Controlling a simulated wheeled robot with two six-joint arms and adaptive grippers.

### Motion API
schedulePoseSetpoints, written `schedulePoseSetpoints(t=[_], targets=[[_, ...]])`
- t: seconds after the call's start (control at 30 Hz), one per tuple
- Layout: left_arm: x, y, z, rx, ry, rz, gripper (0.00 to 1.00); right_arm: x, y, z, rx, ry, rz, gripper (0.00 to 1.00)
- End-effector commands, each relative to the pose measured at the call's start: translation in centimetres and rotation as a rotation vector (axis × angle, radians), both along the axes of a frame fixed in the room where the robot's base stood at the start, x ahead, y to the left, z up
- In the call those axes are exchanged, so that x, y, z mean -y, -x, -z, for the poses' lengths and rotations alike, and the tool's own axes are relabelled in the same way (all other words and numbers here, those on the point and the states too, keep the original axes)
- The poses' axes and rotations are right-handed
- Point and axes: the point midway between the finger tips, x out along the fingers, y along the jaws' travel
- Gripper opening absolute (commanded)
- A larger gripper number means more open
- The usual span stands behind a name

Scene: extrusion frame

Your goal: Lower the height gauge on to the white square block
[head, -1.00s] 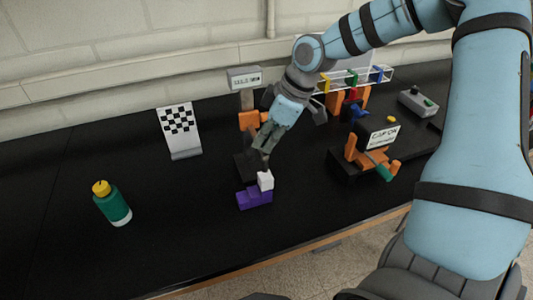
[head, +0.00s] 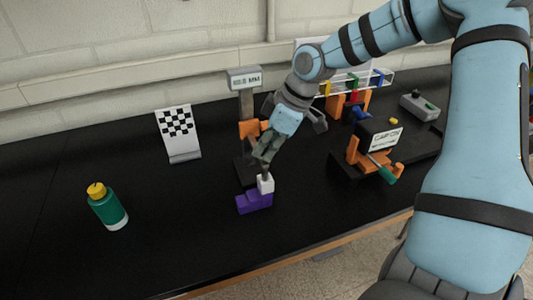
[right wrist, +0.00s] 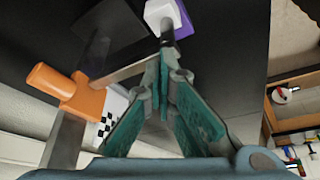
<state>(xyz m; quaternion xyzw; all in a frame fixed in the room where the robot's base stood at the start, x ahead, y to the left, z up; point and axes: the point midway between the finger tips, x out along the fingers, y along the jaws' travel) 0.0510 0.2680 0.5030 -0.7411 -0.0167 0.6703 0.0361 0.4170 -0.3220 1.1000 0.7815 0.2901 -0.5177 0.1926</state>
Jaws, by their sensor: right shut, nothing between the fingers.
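The height gauge has a grey column with a display (head: 244,79), an orange slider (head: 249,129) and a dark base (head: 246,170). The orange slider and its metal arm (right wrist: 125,72) show in the right wrist view. The white square block (head: 266,184) sits on a purple stepped block (head: 254,202). The gauge's dark tip (right wrist: 168,31) is right at the white block; contact cannot be told. My right gripper (head: 262,158) is shut and empty, above the gauge's arm near its tip end. Its teal fingers (right wrist: 164,62) partly hide that arm. My left gripper is not in view.
A green bottle (head: 108,207) and a checkered board (head: 180,134) stand left. An orange fixture with a sign (head: 382,138) and a green-handled tool (head: 386,174) are right, near a grey box (head: 418,106). The front left table is clear.

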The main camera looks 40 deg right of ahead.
Motion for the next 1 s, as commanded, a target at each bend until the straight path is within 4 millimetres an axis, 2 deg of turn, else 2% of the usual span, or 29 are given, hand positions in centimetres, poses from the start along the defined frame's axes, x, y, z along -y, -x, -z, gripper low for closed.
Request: schedulePoseSetpoints(t=[0.23,0.8,1.0], targets=[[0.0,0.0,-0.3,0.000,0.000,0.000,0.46,0.0,0.0,-0.4,0.000,0.000,0.000,0.00],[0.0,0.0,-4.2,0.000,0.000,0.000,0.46,0.0,0.0,-7.3,0.001,0.000,0.000,0.00],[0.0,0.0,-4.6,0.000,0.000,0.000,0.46,0.0,0.0,-8.2,-0.001,-0.001,0.000,0.00]])
